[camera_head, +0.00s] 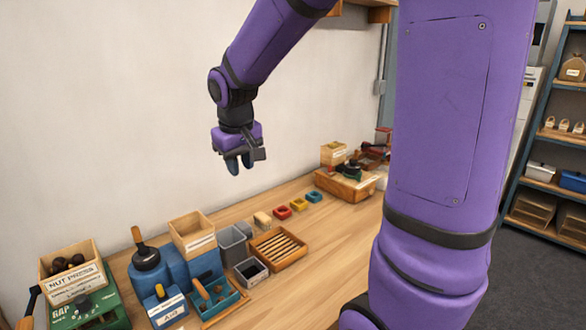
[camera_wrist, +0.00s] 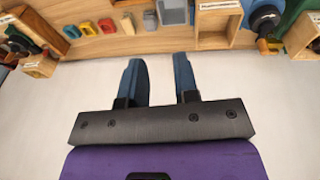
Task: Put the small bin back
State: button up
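A small grey bin (camera_head: 251,271) with a dark inside stands on the wooden bench, in front of a taller grey bin (camera_head: 233,246). In the wrist view a grey bin (camera_wrist: 174,13) shows at the top edge, partly cut off; I cannot tell which of the two it is. My gripper (camera_head: 240,165) hangs high above the bench, in front of the wall and well apart from the bins. In the wrist view its two blue fingers (camera_wrist: 160,84) stand apart with nothing between them.
The slatted wooden tray (camera_head: 279,248) stands right of the small bin, the blue machine with a wooden hopper (camera_head: 193,232) to its left. Small red (camera_head: 283,212), yellow (camera_head: 299,204) and blue (camera_head: 314,196) pieces lie behind. Bare bench (camera_head: 335,235) is at right. My purple arm covers part of the view.

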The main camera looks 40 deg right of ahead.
jog(key=s+a+r+t, duration=0.1)
jog(key=s+a+r, duration=0.1)
jog(key=s, duration=0.9)
jog(key=s+a+r+t+y, duration=0.1)
jog(key=s+r, duration=0.4)
jog(key=s, duration=0.6)
jog(key=shift+a+t, duration=0.4)
jog(key=shift+t, duration=0.1)
jog(key=shift+w+r, duration=0.1)
